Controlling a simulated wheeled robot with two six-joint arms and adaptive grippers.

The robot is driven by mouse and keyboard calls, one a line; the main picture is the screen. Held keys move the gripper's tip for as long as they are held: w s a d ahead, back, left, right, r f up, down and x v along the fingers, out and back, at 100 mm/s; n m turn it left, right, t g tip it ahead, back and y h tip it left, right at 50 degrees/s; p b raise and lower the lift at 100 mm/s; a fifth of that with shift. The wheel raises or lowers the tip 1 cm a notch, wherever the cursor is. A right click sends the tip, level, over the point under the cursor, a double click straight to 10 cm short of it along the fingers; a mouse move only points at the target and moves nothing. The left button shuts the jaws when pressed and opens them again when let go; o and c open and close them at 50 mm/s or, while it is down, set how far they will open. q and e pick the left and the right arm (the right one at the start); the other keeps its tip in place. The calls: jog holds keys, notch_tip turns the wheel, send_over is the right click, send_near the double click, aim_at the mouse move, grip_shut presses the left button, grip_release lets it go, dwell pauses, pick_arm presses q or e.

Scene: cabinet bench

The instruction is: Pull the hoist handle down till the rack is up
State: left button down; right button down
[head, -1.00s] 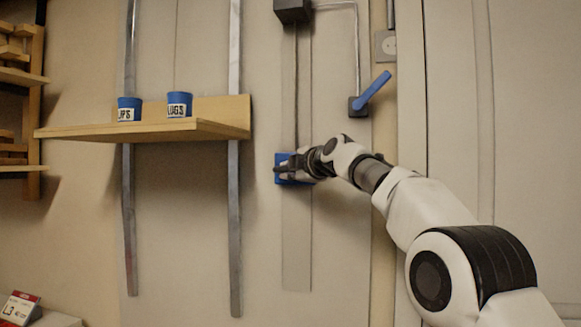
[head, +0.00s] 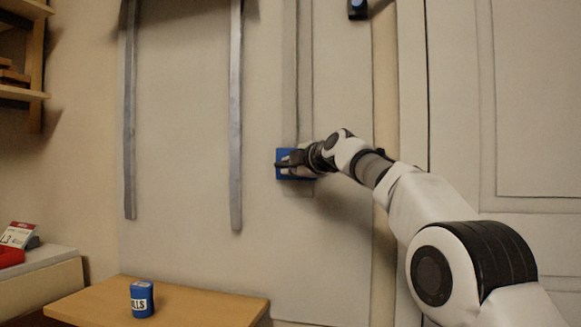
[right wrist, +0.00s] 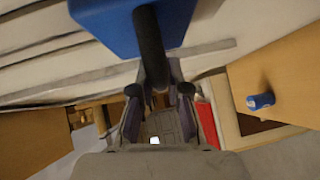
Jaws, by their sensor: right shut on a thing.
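The hoist handle is a blue block (head: 282,158) on a vertical strip of the wall, with a dark bar standing out from it. My right gripper (head: 304,160) is shut on the handle. In the right wrist view the blue block (right wrist: 120,27) is at the top, and its dark bar (right wrist: 150,48) runs between the fingers of my right gripper (right wrist: 159,98). The metal rails (head: 236,120) are in view on the wall, but the rack is out of view above. My left gripper is not in view.
A blue lever's dark mount (head: 357,9) is at the top. A side bench with a sign (head: 18,234) and wooden shelves (head: 20,88) are at the left. The wall between is clear.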

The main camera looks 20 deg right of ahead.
jog(key=shift+f, duration=0.15)
jog(key=c, duration=1.1)
grip_release()
jog(key=shift+w+a, duration=0.1)
jog(key=shift+c, duration=0.2)
jog(key=v, duration=1.2)
